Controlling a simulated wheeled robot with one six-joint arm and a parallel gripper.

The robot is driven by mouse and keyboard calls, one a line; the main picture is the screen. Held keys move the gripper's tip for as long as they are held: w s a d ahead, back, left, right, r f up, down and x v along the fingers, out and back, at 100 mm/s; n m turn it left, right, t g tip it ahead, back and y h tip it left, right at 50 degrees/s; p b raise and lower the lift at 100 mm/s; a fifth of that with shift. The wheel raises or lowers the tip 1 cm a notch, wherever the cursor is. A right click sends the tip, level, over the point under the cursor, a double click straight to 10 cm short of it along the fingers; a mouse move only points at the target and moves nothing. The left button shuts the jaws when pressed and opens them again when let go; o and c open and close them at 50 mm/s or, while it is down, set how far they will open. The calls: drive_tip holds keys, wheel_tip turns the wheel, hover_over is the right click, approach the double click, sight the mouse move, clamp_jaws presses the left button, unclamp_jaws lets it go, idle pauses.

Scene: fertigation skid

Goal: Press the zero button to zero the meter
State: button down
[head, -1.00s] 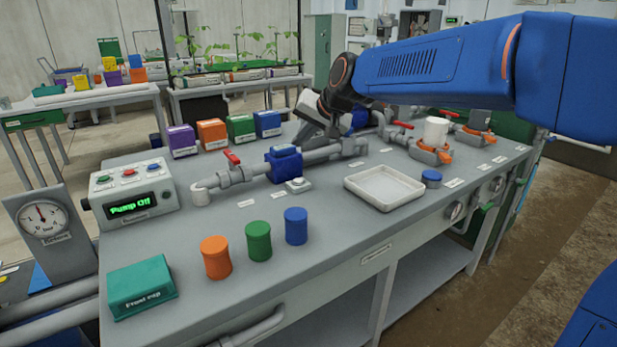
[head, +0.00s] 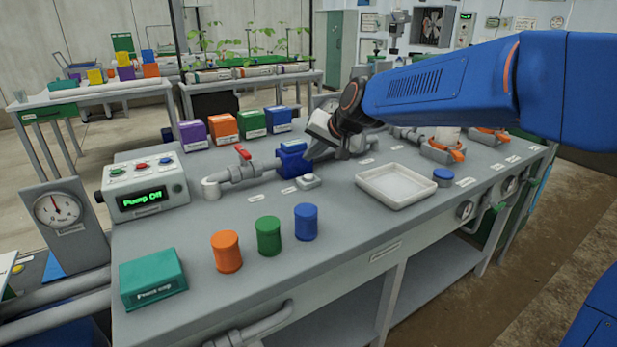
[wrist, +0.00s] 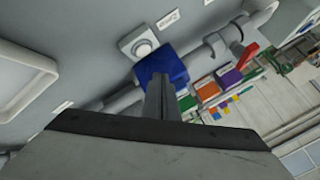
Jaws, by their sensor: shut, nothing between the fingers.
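The zero button (head: 308,181) is a round white button on a small square grey base on the bench, in front of the blue meter (head: 291,162) on the grey pipe. In the wrist view the button (wrist: 143,47) shows at the upper middle, just above and left of the blue meter (wrist: 162,68). My gripper (head: 309,159) is beside the meter in the head view, above and behind the button and apart from it. In the wrist view my gripper's fingers (wrist: 158,82) are shut together, empty, and overlap the meter. The meter's display cannot be seen.
A white tray (head: 364,186) lies right of the button. A red-handled valve (head: 243,152) is on the pipe to the left. Orange, green and blue canisters (head: 306,222) stand in front. A control box (head: 145,187) reads "Pump Off".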

sight(311, 178)
drive_tip(key=shift+f, duration=1.6)
drive_tip(key=shift+f, duration=0.15)
idle(0.8)
drive_tip(key=shift+f, duration=0.25)
drive_tip(key=shift+f, duration=0.35)
idle(1.0)
drive_tip(key=shift+r, duration=0.8)
drive_tip(key=shift+r, duration=0.15)
drive_tip(key=shift+r, duration=2.35)
